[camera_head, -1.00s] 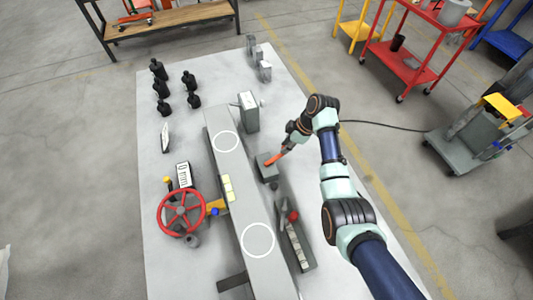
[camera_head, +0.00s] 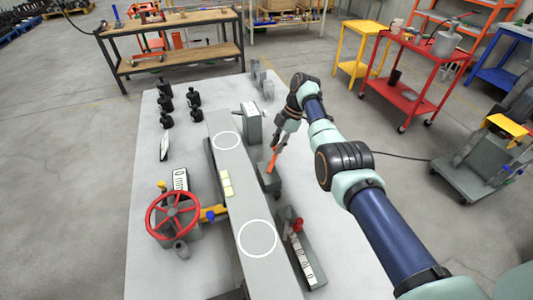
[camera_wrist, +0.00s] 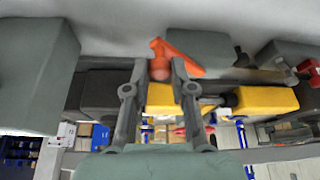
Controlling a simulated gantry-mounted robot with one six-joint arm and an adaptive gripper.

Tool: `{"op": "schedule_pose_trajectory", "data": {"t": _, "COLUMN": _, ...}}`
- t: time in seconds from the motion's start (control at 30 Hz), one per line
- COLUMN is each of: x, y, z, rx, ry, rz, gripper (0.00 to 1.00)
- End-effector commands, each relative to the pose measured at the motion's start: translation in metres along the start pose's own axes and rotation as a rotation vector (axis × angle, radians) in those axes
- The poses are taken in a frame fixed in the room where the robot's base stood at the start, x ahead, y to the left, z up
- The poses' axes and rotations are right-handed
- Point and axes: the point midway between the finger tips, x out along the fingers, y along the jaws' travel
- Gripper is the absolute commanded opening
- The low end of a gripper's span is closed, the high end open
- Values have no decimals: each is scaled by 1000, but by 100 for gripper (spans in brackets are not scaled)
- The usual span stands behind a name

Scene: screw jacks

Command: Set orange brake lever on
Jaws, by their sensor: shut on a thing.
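The orange brake lever (camera_head: 272,161) stands tilted on a small grey block (camera_head: 269,181), to the right of the long grey beam (camera_head: 240,195). My gripper (camera_head: 277,146) reaches it from above and is shut on its upper end. The lever's lower joint is too small to make out clearly.
A grey box (camera_head: 249,124) stands beyond the lever. A grey unit with a red knob (camera_head: 297,224) stands nearer. A red handwheel (camera_head: 172,216) and several black bottle-like pieces are left of the beam. The white table (camera_head: 330,225) is bare to the right.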

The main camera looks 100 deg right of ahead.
Motion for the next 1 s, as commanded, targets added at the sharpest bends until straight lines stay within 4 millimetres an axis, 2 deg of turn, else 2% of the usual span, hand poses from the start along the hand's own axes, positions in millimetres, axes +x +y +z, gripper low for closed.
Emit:
{"op": "schedule_pose_trajectory", "data": {"t": 0.43, "x": -1, "y": 0, "z": 4, "rx": -1, "ry": 1, "rz": -1, "gripper": 0}}
{"op": "schedule_pose_trajectory", "data": {"t": 0.47, "x": -1, "y": 0, "z": 4, "rx": -1, "ry": 1, "rz": -1, "gripper": 27}}
{"op": "schedule_pose_trajectory", "data": {"t": 0.6, "x": -1, "y": 0, "z": 4, "rx": -1, "ry": 1, "rz": -1, "gripper": 49}}
{"op": "schedule_pose_trajectory", "data": {"t": 0.87, "x": -2, "y": 0, "z": 4, "rx": -1, "ry": 0, "rz": -1, "gripper": 49}}
{"op": "schedule_pose_trajectory", "data": {"t": 1.0, "x": -16, "y": 0, "z": 4, "rx": -1, "ry": -1, "rz": 3, "gripper": 49}}
